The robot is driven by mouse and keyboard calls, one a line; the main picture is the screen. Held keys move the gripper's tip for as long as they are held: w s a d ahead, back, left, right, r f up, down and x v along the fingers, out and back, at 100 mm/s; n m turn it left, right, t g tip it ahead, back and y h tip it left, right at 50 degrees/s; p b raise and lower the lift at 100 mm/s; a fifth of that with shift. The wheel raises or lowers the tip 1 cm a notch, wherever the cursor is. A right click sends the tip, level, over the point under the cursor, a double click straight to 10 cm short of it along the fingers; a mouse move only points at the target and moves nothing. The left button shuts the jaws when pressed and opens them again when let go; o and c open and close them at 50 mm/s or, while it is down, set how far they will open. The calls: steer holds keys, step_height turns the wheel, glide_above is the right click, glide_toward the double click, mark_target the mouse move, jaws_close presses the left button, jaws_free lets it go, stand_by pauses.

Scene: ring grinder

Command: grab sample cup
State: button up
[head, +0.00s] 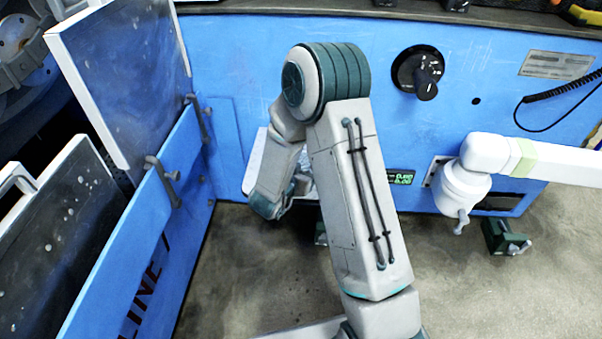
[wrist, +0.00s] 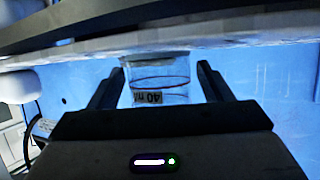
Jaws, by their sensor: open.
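The sample cup (wrist: 160,84) is a clear cup with a "40 m" label that reads upside down, in the middle of the wrist view. It sits between the two dark fingers of my gripper (wrist: 158,86), one at each side. The fingers are open, with a gap visible at both sides of the cup. In the head view my arm covers the cup and the gripper.
A blue machine panel (head: 255,30) stands behind my arm, with a black knob (head: 426,88) on it. A white pipe (head: 540,158) juts in at the right. A blue panel door (head: 150,240) stands at the left. Open concrete floor (head: 480,300) lies in front.

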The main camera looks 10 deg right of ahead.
steer(key=shift+w+d+f, duration=0.15)
steer(key=shift+w+d, duration=0.05)
steer(key=shift+w, duration=0.1)
steer(key=c, duration=1)
steer(key=shift+c, duration=0.2)
